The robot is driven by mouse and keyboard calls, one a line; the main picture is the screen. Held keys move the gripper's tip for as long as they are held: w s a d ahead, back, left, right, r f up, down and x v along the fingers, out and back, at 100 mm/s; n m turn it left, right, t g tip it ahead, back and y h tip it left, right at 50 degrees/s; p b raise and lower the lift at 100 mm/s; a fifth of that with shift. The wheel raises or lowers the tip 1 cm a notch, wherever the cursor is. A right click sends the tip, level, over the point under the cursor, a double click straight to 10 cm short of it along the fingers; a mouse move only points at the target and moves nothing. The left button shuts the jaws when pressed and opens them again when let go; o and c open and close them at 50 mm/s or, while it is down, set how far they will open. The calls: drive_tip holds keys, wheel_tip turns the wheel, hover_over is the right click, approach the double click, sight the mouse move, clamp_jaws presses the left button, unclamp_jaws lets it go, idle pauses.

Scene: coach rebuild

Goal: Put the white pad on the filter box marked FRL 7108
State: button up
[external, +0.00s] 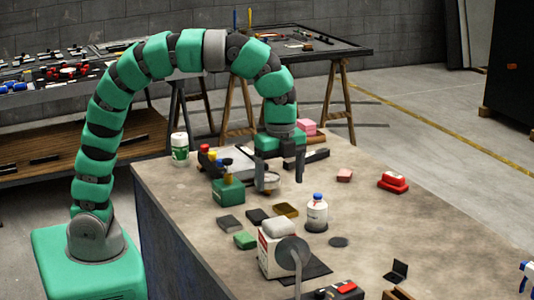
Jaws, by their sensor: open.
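A white box with red print (266,256) stands near the front middle of the workbench. Its marking is too small to read, so I cannot tell whether it says FRL 7108. A whitish rounded pad (277,226) lies on top of it. My gripper (282,172) is open and points down over the back part of the bench, well behind the box and pad. I cannot make out anything between its fingers.
A grey round part on a stalk (293,252) stands just in front of the box. A white bottle with a blue cap (317,213) is behind it. A green block (245,241), dark pads and a green fixture (228,192) lie left. The bench's right middle is fairly clear.

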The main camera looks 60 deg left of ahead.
drive_tip(key=shift+w, duration=0.1)
drive_tip(key=w+a+r+n+t+h, duration=0.1)
drive_tip(key=w+a+r+n+t, duration=0.35)
drive_tip(key=a+r, duration=0.35)
drive_tip(key=w+a+r+n+t+h, duration=0.1)
drive_tip(key=w+a+r+n+t, duration=0.35)
drive_tip(key=r, duration=0.55)
drive_tip(key=s+a+r+n+t+y, duration=0.1)
drive_tip(key=s+a+r+n+t, duration=0.2)
drive_tip(key=a+r, duration=0.5)
drive_tip(key=s+a+r+n+t+y, duration=0.1)
drive_tip(key=a+r+n, duration=0.5)
drive_tip(key=r, duration=0.6)
drive_tip(key=shift+s+a+t, duration=0.9)
drive_tip(key=shift+a+t, duration=0.15)
drive_tip(key=shift+t, duration=0.15)
drive_tip(key=shift+f, duration=0.1)
